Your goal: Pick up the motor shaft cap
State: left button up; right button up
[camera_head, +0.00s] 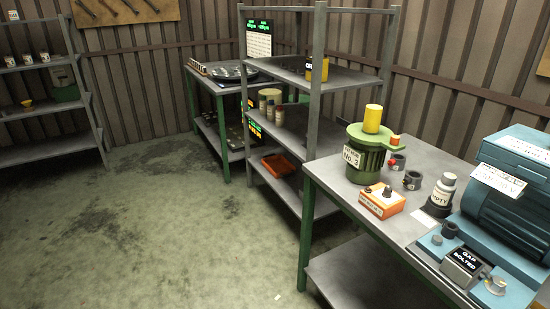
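A green motor (368,158) with a label that seems to read "No. 2" stands upright on the metal table at the right. A yellow cylinder (373,118) sits upright on top of it; it looks like the motor shaft cap, though no label confirms this. It covers whatever is under it. A small orange cap (394,140) shows at the motor's right side. Neither of my grippers is in view, and nothing touches the motor or the yellow cylinder.
Around the motor on the table (330,170) are an orange box (381,202), dark ring clamps (412,180), a white bottle (442,190) and a large blue machine (515,190). A grey shelf (316,110) stands behind left. The green floor (150,230) at left is clear.

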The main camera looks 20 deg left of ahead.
aim_at(373, 115)
jog(key=u, duration=0.2)
jog(key=z, duration=0.4)
jog(key=i+j+z, duration=0.15)
jog(key=j+z, duration=0.2)
jog(key=j, duration=0.35)
jog(key=j+z, duration=0.35)
jog(key=j, duration=0.4)
jog(key=j+z, duration=0.4)
jog(key=j, duration=0.8)
jog(key=k+j, duration=0.15)
jog(key=j, duration=0.3)
